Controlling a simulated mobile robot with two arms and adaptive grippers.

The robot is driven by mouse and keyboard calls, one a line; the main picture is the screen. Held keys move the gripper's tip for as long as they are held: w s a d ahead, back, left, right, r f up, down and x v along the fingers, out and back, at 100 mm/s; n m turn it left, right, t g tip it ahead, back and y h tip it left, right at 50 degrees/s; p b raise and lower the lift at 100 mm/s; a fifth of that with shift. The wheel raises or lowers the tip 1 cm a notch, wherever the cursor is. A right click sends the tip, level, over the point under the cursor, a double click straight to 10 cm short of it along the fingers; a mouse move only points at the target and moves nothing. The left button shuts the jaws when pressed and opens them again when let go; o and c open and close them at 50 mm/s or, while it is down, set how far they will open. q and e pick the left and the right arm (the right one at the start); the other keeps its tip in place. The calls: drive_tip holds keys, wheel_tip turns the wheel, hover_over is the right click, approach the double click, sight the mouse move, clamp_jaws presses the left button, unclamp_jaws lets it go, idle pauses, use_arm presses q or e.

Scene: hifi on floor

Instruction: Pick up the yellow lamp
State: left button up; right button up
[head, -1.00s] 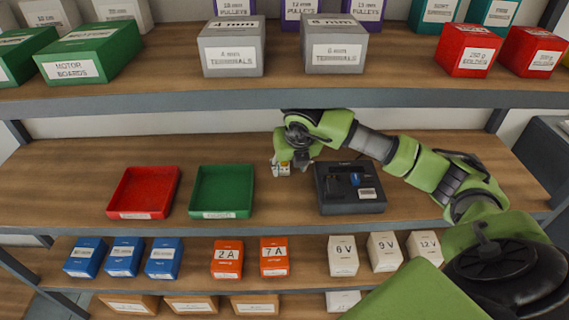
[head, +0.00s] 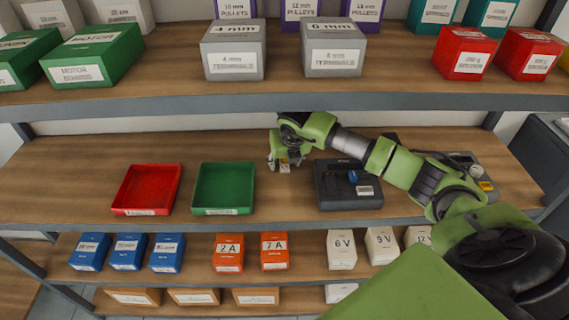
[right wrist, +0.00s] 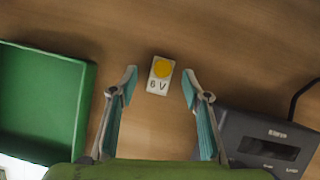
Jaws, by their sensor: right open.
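The yellow lamp (right wrist: 162,69) is a round yellow disc on a small white block (right wrist: 158,87) marked 6 V, lying on the middle shelf. In the right wrist view it sits between and just beyond the two fingertips. In the head view the block (head: 284,165) shows partly under my right gripper (head: 285,162). My right gripper (right wrist: 160,82) is open, with its teal-padded fingers on either side of the block and apart from it. My left gripper is not in view.
A green tray (head: 223,212) and a red tray (head: 146,212) stand to the left on the same shelf. A dark device (head: 345,203) stands close on the right. A grey instrument (head: 485,183) is partly behind my arm. The upper shelf edge (head: 200,100) runs above.

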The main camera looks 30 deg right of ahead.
drive_tip(key=c, duration=1.1)
drive_tip(key=shift+r, duration=0.1)
